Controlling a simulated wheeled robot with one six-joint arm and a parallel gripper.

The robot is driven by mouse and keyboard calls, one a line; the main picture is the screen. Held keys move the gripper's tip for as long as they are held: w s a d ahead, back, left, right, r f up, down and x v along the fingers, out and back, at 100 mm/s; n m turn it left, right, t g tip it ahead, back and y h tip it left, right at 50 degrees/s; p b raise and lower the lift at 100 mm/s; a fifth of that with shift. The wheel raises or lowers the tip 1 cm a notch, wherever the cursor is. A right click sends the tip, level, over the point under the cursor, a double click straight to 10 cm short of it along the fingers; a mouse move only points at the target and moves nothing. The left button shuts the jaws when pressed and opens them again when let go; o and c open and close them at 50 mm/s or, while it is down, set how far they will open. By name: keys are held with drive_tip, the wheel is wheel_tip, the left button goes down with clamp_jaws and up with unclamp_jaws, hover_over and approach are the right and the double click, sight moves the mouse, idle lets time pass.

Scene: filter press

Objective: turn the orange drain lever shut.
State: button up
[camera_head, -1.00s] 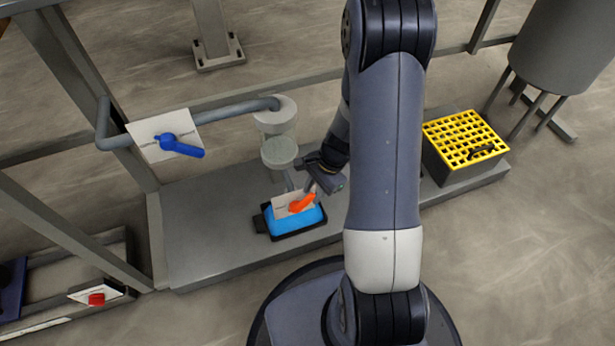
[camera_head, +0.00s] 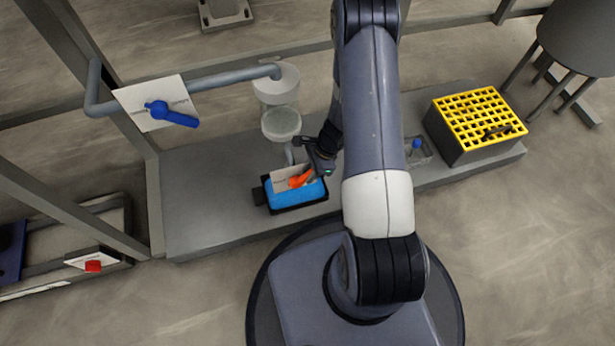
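The orange drain lever (camera_head: 301,178) sits on a pale plate (camera_head: 284,178) above a blue tray of liquid (camera_head: 296,195) with a black rim. The lever points up and to the right. My gripper (camera_head: 318,168) is just at the right, outer end of the lever, close to it or touching. The fingers are small and dark, and I cannot tell whether they are open or shut on it. My arm comes down from the upper right and hides part of the bench behind it.
A blue lever (camera_head: 170,113) on a white plate stands at the pipe on the left. A clear sight glass (camera_head: 281,124) stands behind the tray. A black box with a yellow grid lid (camera_head: 478,118) is at right, and a red button (camera_head: 93,266) at lower left.

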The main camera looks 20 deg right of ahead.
drive_tip(key=shift+x, duration=0.95)
clamp_jaws()
